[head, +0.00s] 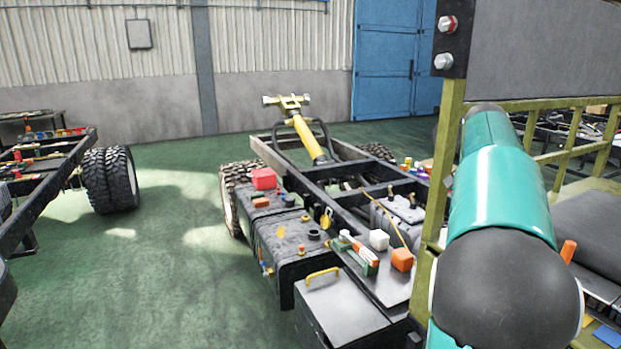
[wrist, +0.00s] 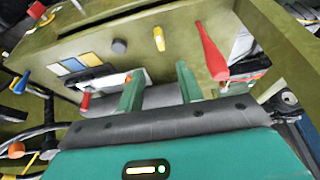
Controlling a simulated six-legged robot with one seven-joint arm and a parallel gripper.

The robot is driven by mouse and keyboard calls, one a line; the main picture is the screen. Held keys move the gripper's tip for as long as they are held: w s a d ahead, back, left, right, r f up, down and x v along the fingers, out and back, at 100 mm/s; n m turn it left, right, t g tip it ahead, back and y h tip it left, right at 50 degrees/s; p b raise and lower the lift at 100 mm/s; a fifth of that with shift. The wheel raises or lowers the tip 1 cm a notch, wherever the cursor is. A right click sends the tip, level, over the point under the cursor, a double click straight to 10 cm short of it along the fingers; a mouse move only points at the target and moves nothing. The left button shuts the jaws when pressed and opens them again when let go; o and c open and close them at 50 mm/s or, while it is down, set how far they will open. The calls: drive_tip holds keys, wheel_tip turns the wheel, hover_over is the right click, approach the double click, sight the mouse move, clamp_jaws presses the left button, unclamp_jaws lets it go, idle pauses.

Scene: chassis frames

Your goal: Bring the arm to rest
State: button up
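My arm (head: 505,200) is teal with dark joints and rises at the right of the head view, beside an olive frame. My gripper (wrist: 159,70) shows in the wrist view as two green fingers standing apart on a dark grey mount. The gap between them is empty, with an olive surface beyond. The gripper is hidden in the head view.
A chassis (head: 300,245) with black boxes and small coloured parts stands in the middle. Another chassis (head: 40,185) is at the left, with open green floor (head: 180,260) between. In the wrist view, a red pointed object (wrist: 211,52) is close to the right finger.

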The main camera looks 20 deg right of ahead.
drive_tip(key=shift+a, duration=0.1)
drive_tip(key=s+a+f+n+t+y, duration=0.15)
drive_tip(key=a+n, duration=0.25)
drive_tip(key=a, duration=0.8)
drive_tip(key=s+a+f+n+t+y, duration=0.15)
drive_tip(key=a+n, duration=0.35)
drive_tip(key=a, duration=0.7)
drive_tip(key=s+a+f+n+t, duration=0.1)
drive_tip(key=s+a+f+n, duration=0.3)
drive_tip(key=a, duration=0.5)
drive_tip(key=s+a+f+n+t+y, duration=0.1)
drive_tip(key=s+a+f+n, duration=0.3)
drive_tip(key=a, duration=0.5)
wheel_tip(320, 180, down, 2)
drive_tip(key=s, duration=0.2)
drive_tip(key=shift+s+a+y, duration=0.3)
drive_tip(key=shift+s+a, duration=0.05)
drive_tip(key=shift+d+f, duration=0.1)
drive_tip(key=shift+d, duration=0.1)
